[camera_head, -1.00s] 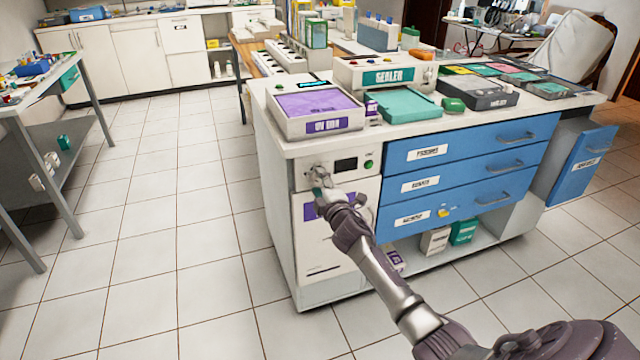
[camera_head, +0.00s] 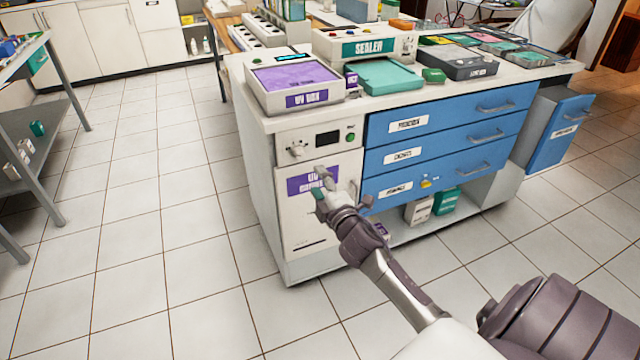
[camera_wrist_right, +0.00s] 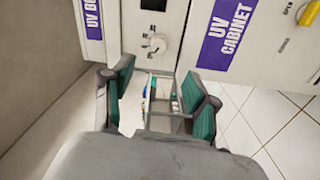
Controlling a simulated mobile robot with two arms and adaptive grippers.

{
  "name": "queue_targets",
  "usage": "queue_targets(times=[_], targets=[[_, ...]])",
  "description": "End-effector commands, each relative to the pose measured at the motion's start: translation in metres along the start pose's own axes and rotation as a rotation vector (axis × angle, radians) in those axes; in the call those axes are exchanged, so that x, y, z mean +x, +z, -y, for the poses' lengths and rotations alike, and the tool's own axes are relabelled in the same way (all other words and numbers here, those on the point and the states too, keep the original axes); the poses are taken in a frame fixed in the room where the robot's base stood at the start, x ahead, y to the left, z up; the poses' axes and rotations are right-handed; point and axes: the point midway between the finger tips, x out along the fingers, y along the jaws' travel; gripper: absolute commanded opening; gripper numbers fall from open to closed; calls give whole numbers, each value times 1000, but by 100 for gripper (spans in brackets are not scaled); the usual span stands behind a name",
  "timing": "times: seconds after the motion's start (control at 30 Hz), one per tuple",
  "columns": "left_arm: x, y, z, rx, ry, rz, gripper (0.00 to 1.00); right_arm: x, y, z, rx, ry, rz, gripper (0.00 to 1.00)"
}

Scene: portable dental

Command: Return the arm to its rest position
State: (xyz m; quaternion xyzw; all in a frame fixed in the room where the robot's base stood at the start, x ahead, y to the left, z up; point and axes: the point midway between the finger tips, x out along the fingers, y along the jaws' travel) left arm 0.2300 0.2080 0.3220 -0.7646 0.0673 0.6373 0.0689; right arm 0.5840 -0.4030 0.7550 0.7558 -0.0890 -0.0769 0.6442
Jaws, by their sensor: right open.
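My right arm reaches in from the lower right of the head view. Its gripper (camera_head: 322,186) is in front of the white UV cabinet door (camera_head: 303,228), just below the cabinet's knob (camera_head: 296,150). In the right wrist view the gripper (camera_wrist_right: 162,92) has its green-padded fingers spread apart, with nothing held between them. The knob (camera_wrist_right: 155,44) and the purple UV CABINET label (camera_wrist_right: 226,34) show beyond the fingers. The cabinet door looks shut. My left gripper is not in view.
The white counter holds a UV box (camera_head: 295,84), a sealer (camera_head: 365,45) and a green tray (camera_head: 388,77). Blue drawers (camera_head: 455,128) are right of the cabinet, with an open blue door (camera_head: 560,130) at the far right. Tiled floor (camera_head: 150,240) is clear on the left.

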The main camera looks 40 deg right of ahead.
Motion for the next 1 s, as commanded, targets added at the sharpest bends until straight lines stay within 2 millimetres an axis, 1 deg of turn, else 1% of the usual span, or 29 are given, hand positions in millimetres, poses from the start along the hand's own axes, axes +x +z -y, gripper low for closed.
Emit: queue_targets(times=[0.1,0.57,0.67,0.77,0.87,0.9,0.97,1.0], targets=[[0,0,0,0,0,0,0,-3,0,-1,0,1,0,58],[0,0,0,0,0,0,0,-3,0,0,0,0,0,58],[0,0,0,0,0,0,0,-5,1,10,19,-22,7,58],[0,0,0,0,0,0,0,-14,3,46,85,-100,35,58],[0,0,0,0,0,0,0,-34,7,106,199,-234,93,58],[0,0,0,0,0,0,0,-46,8,134,252,-297,125,58],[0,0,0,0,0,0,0,-68,9,176,331,-393,176,58],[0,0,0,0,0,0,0,-84,9,203,381,-455,214,58]])
